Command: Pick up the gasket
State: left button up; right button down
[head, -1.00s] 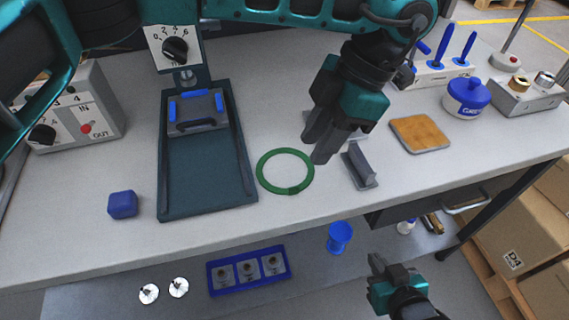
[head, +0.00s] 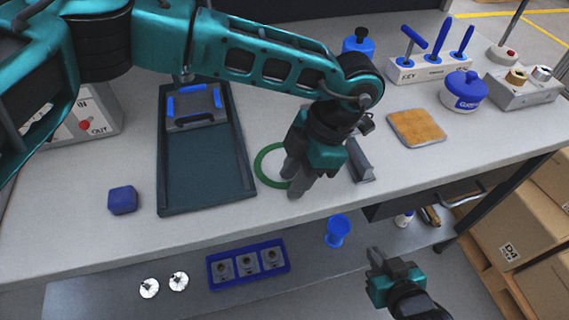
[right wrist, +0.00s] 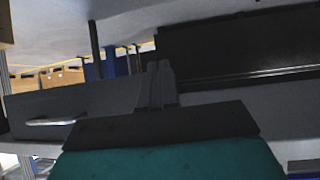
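The gasket is a thin green ring (head: 258,167) lying flat on the grey workbench, right of the dark green fixture tray. My left gripper (head: 294,187) points down at the gasket's right side and hides that part of the ring. Its two fingers look slightly apart, with nothing clearly held between them. Whether they touch the ring cannot be seen. My right gripper (head: 374,258) is low in front of the bench, away from the gasket. In the right wrist view its fingers (right wrist: 161,84) are together and empty.
A grey angled block (head: 360,162) stands just right of my left gripper. The fixture tray (head: 205,165) is left of the ring, with a blue block (head: 122,200) beyond. An orange-brown pad (head: 417,127) lies right. A blue cup (head: 338,231) stands on the lower shelf.

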pick_arm(q)
grip_shut()
dwell(0.8)
